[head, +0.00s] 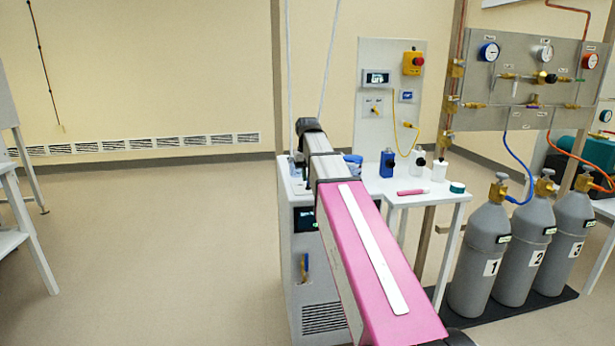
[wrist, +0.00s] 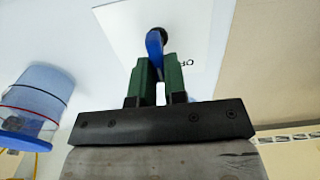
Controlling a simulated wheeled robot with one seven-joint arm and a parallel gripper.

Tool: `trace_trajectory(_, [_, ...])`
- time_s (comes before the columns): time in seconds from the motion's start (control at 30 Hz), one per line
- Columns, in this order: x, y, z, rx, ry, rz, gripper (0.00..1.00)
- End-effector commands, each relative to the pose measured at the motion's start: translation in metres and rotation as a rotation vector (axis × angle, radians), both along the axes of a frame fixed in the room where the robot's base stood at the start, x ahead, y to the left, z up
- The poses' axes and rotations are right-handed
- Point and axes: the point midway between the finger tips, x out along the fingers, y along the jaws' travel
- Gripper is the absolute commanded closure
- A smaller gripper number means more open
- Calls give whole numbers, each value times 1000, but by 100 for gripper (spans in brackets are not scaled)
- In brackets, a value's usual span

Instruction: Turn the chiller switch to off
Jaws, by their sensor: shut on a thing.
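In the wrist view, the blue switch handle (wrist: 155,48) with a dark round end stands on a white plate (wrist: 205,25). Part of a label starting "OF" shows on the plate, right of the handle; the rest is hidden. My gripper (wrist: 158,68) has its green fingers shut on the blue handle, one on each side. In the head view, the white chiller cabinet (head: 303,323) stands behind my pink arm, with a small dark display (head: 305,219) on its front. My gripper and the switch are hidden there by my arm.
A blue-tinted container (wrist: 38,95) is at the wrist view's left. In the head view, a white table (head: 425,197) with small bottles stands right of the chiller. Grey gas cylinders (head: 480,262) stand farther right. The floor (head: 150,240) to the left is clear.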

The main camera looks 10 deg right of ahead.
Motion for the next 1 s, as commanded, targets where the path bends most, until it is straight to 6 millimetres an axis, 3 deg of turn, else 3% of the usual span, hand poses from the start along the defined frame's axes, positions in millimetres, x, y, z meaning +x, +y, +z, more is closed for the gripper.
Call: trace_trajectory(1.0, [-2, 6, 0, 0, 1, 511, 100])
